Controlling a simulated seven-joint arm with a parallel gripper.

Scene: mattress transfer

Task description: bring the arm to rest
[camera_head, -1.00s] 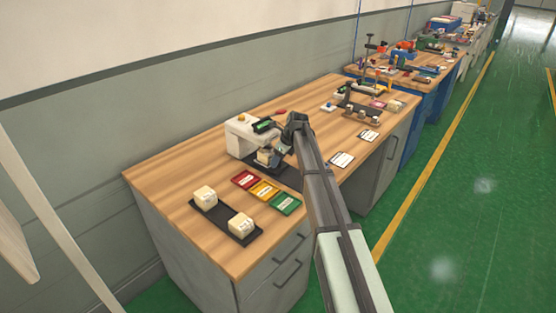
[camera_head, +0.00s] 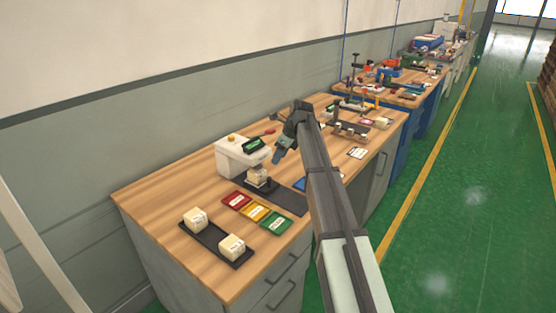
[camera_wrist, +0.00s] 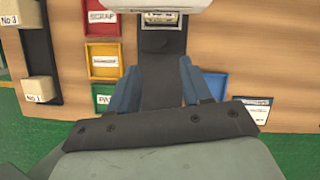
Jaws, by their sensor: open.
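My arm reaches over the wooden workbench (camera_head: 165,200) in the head view. My gripper (camera_head: 281,157) hangs above the bench, right of the white machine (camera_head: 238,158). In the wrist view my gripper (camera_wrist: 157,90) shows two blue fingers spread apart with nothing between them. A small pale block (camera_head: 258,174) sits on the dark strip under the machine's head, apart from my gripper. In the wrist view that block (camera_wrist: 161,17) shows only partly under the machine.
Two pale blocks (camera_head: 194,217) (camera_head: 232,246) sit on a black tray (camera_head: 209,236) at the front left. Red (camera_head: 237,200), yellow (camera_head: 255,211) and green (camera_head: 274,222) trays lie beside it. A blue tray (camera_head: 302,184) is partly hidden by my arm. Small fixtures (camera_head: 345,130) stand farther back.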

